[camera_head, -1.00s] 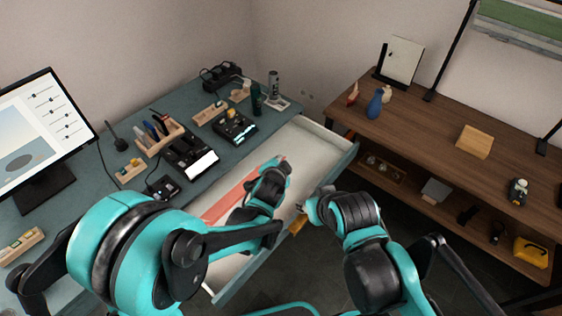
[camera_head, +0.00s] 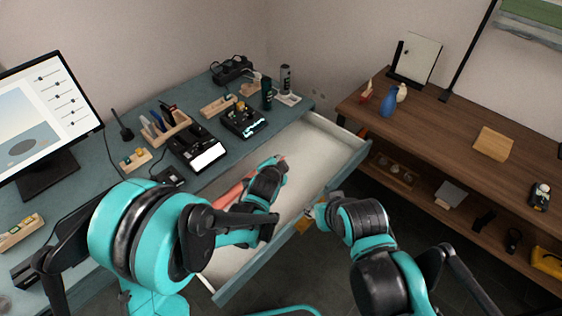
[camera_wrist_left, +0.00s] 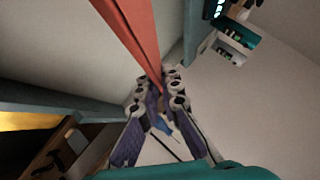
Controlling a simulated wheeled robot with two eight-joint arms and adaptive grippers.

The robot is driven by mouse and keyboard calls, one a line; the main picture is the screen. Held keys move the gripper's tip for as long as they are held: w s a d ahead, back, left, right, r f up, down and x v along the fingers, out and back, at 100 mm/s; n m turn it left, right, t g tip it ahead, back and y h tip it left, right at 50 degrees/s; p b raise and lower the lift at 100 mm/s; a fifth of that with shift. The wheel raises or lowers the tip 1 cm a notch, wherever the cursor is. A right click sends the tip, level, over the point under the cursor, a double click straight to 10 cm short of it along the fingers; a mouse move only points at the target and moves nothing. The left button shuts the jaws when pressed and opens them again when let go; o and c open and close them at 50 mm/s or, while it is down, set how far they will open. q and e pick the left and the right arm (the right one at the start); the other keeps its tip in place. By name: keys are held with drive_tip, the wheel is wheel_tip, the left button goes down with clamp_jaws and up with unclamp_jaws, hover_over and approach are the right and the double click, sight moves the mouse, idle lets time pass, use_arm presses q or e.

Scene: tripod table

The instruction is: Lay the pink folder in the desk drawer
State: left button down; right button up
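The pink folder (camera_head: 229,196) is seen nearly edge-on over the open drawer in the head view, partly hidden by my left arm. The desk drawer (camera_head: 297,192) is pulled out, with a pale, bare-looking interior. My left gripper (camera_head: 279,163) is over the drawer. In the left wrist view the folder (camera_wrist_left: 134,32) runs down between the fingers of the left gripper (camera_wrist_left: 161,88), which are closed on its end. My right gripper (camera_head: 309,213) is at the drawer's front, beside its yellow handle (camera_head: 302,226); its fingers are too small to read.
The desk (camera_head: 95,195) holds a monitor (camera_head: 45,120), a pen holder (camera_head: 164,131), dark devices (camera_head: 243,119) and bottles (camera_head: 267,94). A wooden shelf unit (camera_head: 440,120) stands at the right, with a blue vase (camera_head: 389,101) on top. Floor shows between it and the drawer.

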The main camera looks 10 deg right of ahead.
use_arm(q)
drive_tip(key=c, duration=1.6)
unclamp_jaws()
drive_tip(key=shift+c, duration=0.2)
drive_tip(key=v, duration=1.2)
drive_tip(key=s+a+r+n+y, duration=0.1)
drive_tip(key=a+n, duration=0.1)
drive_tip(key=a, duration=0.3)
drive_tip(key=s+a+r+n+g+y, duration=0.1)
drive_tip(key=s+a+n, duration=0.1)
drive_tip(key=a, duration=0.4)
drive_tip(key=s+a+r+n+y, duration=0.1)
drive_tip(key=s+a+n, duration=0.1)
drive_tip(key=a, duration=0.4)
drive_tip(key=shift+s+a+n+g, duration=0.15)
drive_tip(key=shift+a+n+g, duration=0.15)
drive_tip(key=shift+n, duration=0.6)
drive_tip(key=s+a+n+g+y, duration=0.1)
drive_tip(key=s+a+n+g, duration=0.1)
drive_tip(key=s+a+n, duration=0.4)
drive_tip(key=s+a, duration=0.2)
drive_tip(key=s, duration=0.1)
drive_tip(key=shift+s+a+f, duration=0.25)
drive_tip(key=shift+s+f, duration=0.05)
drive_tip(key=shift+s, duration=0.05)
